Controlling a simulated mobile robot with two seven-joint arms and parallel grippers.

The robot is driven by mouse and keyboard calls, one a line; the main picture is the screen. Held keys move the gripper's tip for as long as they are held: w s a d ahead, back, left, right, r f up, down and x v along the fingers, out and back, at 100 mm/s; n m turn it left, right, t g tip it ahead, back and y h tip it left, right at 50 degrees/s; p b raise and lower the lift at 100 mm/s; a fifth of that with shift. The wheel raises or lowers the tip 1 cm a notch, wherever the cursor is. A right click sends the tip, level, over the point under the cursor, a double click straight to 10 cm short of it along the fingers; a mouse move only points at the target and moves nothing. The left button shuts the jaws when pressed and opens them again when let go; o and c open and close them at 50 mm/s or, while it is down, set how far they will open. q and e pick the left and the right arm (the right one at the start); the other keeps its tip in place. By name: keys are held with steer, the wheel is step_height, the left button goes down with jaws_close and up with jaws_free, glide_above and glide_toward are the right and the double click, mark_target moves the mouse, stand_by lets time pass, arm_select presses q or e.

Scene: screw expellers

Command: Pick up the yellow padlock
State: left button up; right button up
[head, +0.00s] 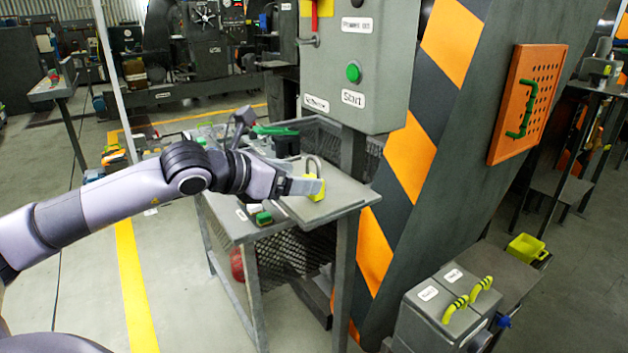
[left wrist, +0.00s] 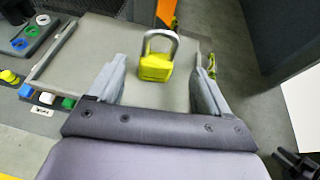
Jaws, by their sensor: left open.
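The yellow padlock (head: 316,188) with a grey metal shackle stands on the tabletop of a small metal table (head: 345,197) in the head view. In the left wrist view the padlock (left wrist: 156,66) sits ahead of the fingers, between their lines, with its shackle pointing away. My left gripper (head: 306,187) reaches in from the left, close beside the padlock; in the head view its fingers overlap the padlock's left side. In the left wrist view my left gripper (left wrist: 162,80) is open, a finger on each side, with nothing held. My right gripper is not in view.
White and green buttons (head: 264,218) sit at the table's near left edge. A grey control box (head: 360,60) with a green button hangs above the table. A striped orange and black pillar (head: 410,150) stands just right. A grey box with yellow-black handles (head: 445,305) is at lower right.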

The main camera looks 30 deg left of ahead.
mark_target(321, 196)
arm_select(q)
steer(key=shift+w+d, duration=0.1)
steer(key=shift+w+f+p, duration=0.15)
steer(key=shift+w+p, duration=0.25)
steer(key=shift+w, duration=0.1)
steer(key=p+x, duration=0.1)
steer(key=x, duration=0.2)
steer(key=shift+f, duration=0.1)
steer(key=shift+w+f, duration=0.3)
steer(key=shift+w, duration=0.2)
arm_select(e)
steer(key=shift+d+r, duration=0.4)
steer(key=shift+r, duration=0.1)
arm_select(q)
steer(key=c, duration=1)
steer(key=shift+c, duration=0.5)
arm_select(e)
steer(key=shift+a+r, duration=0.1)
